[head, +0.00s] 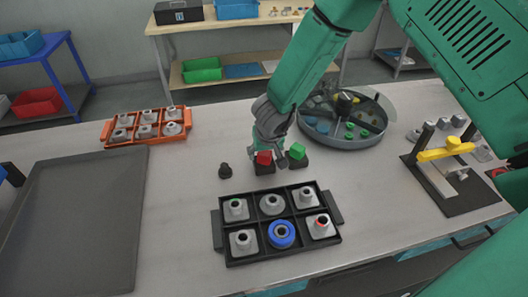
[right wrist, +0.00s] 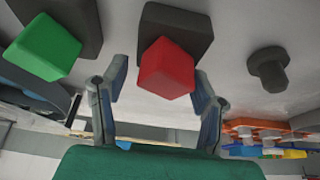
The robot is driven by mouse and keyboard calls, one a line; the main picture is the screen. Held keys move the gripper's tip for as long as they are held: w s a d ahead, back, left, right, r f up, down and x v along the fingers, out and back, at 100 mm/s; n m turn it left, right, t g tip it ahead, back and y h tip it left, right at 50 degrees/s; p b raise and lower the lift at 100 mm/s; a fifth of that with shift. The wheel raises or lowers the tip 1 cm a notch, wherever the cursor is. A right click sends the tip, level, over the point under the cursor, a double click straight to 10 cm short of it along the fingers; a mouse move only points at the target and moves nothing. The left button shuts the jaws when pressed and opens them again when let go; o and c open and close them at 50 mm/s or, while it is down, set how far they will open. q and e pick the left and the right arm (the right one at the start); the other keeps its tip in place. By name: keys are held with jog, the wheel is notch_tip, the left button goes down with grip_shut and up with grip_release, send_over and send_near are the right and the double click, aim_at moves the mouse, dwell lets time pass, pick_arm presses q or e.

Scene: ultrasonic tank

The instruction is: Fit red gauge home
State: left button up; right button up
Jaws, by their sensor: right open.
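The red gauge (head: 264,157) is a red block at a dark square base (head: 265,168) on the bench, behind the black six-compartment tray (head: 218,232). In the right wrist view the red block (right wrist: 166,68) looks tilted against its dark base (right wrist: 176,24); whether it is fully seated I cannot tell. My right gripper (head: 268,148) is open, coming down from above and behind. In the right wrist view its fingers (right wrist: 160,88) stand apart on either side of the red block, with gaps visible. The left gripper is not seen.
A green block (head: 298,151) on a similar dark base stands close right of the red one. A dark knob (head: 225,171) is at left. Further off are an orange tray (head: 106,132), a round grey bowl (head: 374,134) and a yellow-armed fixture (head: 446,151). A dark mat (head: 75,225) lies left.

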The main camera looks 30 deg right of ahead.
jog(key=v, duration=1.2)
jog(key=shift+f, duration=0.1)
